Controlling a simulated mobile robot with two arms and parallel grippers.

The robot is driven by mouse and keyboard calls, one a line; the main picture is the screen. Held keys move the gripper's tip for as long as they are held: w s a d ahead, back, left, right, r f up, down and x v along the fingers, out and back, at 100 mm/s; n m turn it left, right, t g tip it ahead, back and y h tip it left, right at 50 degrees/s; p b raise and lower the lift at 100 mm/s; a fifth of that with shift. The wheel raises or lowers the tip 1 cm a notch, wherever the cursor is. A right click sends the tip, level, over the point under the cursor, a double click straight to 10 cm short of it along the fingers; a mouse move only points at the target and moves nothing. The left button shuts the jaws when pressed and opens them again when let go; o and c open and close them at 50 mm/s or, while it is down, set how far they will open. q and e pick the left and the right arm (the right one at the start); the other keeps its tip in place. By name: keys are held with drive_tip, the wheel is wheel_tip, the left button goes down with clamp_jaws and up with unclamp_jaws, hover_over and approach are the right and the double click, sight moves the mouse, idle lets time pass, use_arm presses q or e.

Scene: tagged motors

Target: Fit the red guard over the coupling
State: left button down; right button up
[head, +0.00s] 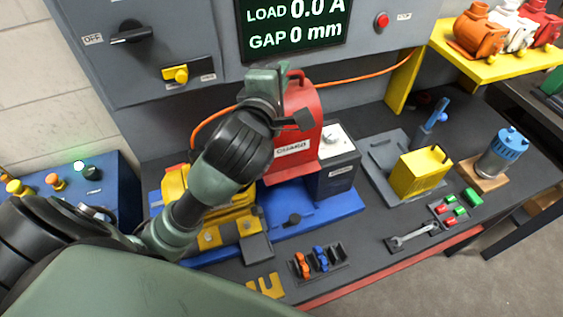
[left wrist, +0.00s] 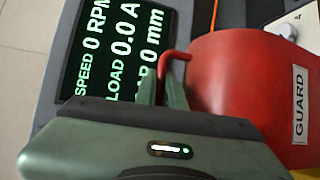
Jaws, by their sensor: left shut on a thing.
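The red guard (head: 303,125) has a GUARD label and a red handle on top. It stands upright above the blue base (head: 330,207), between the yellow motor (head: 232,222) and a dark grey box (head: 336,172). I cannot tell whether it rests on the base. The coupling is hidden. My left gripper (head: 276,88) is at the top of the guard, shut on its handle. In the left wrist view the gripper fingers (left wrist: 162,88) close around the red handle (left wrist: 176,56) beside the guard's curved body (left wrist: 240,85). My right gripper is out of view.
A grey panel with a display (head: 293,25) reading 0.0 A and 0 mm rises behind. A yellow block (head: 420,175), a blue-topped cylinder (head: 504,152), a wrench (head: 412,236) and small coloured parts lie to the right. A yellow shelf (head: 490,62) holds several motors. An orange cable runs behind the guard.

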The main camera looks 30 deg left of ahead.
sight(296, 152)
use_arm(q)
drive_tip(key=shift+f+b, duration=2.6)
drive_tip(key=shift+f, duration=6.8)
drive_tip(key=c, duration=1.9)
unclamp_jaws()
drive_tip(key=shift+f, duration=0.3)
drive_tip(key=o, duration=0.4)
drive_tip(key=shift+s+r, duration=0.1)
